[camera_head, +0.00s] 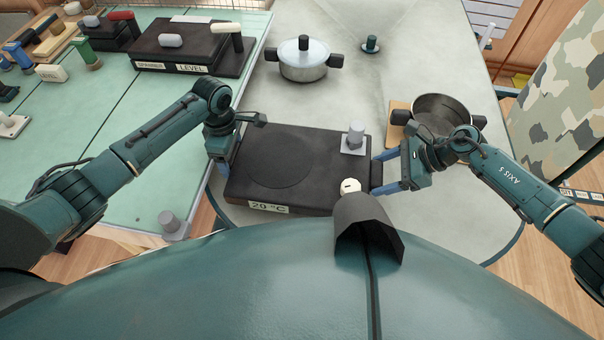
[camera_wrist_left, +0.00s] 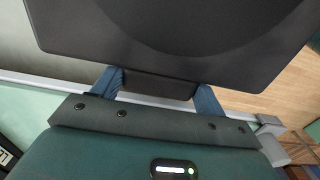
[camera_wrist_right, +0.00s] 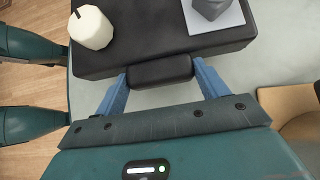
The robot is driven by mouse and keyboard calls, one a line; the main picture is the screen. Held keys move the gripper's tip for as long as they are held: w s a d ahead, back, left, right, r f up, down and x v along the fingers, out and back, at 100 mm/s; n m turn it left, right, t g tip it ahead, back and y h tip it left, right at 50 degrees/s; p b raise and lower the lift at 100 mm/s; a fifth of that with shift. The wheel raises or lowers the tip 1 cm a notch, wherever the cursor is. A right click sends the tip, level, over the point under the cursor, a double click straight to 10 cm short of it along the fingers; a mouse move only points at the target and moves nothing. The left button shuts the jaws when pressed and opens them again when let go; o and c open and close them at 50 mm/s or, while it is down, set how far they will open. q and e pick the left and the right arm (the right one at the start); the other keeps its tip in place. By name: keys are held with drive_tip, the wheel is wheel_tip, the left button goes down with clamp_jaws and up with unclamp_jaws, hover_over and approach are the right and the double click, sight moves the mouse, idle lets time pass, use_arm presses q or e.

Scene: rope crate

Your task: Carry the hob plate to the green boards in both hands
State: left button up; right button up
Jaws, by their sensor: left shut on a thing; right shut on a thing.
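The hob plate (camera_head: 320,185) is a black slab with a round ring mark, a "20 °C" label and a grey block with a knob on its right part. My left gripper (camera_head: 222,158) is shut on its left handle, which shows between blue fingers in the left wrist view (camera_wrist_left: 158,87). My right gripper (camera_head: 386,172) is shut on its right handle, seen in the right wrist view (camera_wrist_right: 160,70). The green boards (camera_head: 120,200) lie to the left. The plate is over the grey round-edged table; I cannot tell whether it touches.
A lidded pot (camera_head: 303,64) stands behind the plate, with a small green knobbed piece (camera_head: 371,43) near it. An open pan (camera_head: 445,108) sits right on a wooden board. A grey knobbed block (camera_head: 170,226) is at the boards' front edge. Black "LEVEL" slabs (camera_head: 185,50) occupy the boards' back.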

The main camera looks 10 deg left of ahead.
use_arm(q)
drive_tip(key=shift+w+r, duration=0.1)
drive_tip(key=shift+r, duration=0.1)
use_arm(e)
drive_tip(key=shift+w+r, duration=0.1)
drive_tip(key=shift+r, duration=0.2)
idle(0.3)
